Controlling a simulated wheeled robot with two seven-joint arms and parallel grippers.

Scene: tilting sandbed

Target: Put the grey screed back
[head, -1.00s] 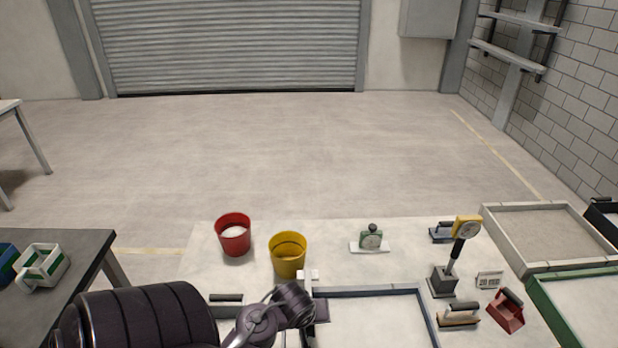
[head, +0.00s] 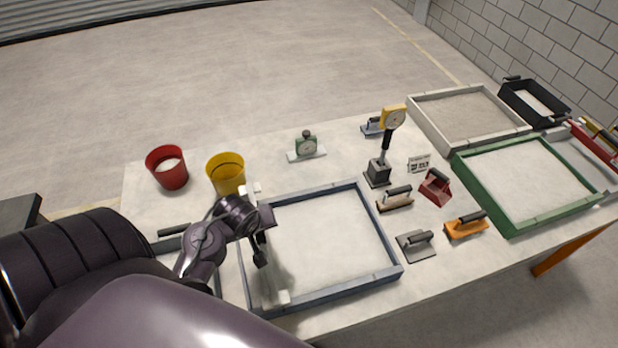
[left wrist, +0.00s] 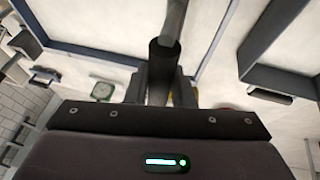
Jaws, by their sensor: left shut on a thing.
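My left gripper (head: 262,228) is over the left part of the slate-blue framed sandbed (head: 372,222). My arm hides much of the screed's bar. In the left wrist view the dark handle (left wrist: 164,68) stands between the fingers, with a grey bar beyond it. I cannot tell whether the screed touches the frame. My right gripper is not in view.
A yellow bucket (head: 226,176) and a red bucket (head: 167,168) stand behind the bed. To its right are a dial gauge on a stand (head: 379,172), a grey trowel (head: 416,246), an orange float (head: 466,226) and a green-framed tray (head: 520,222). A green dial device (head: 306,146) sits at the back.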

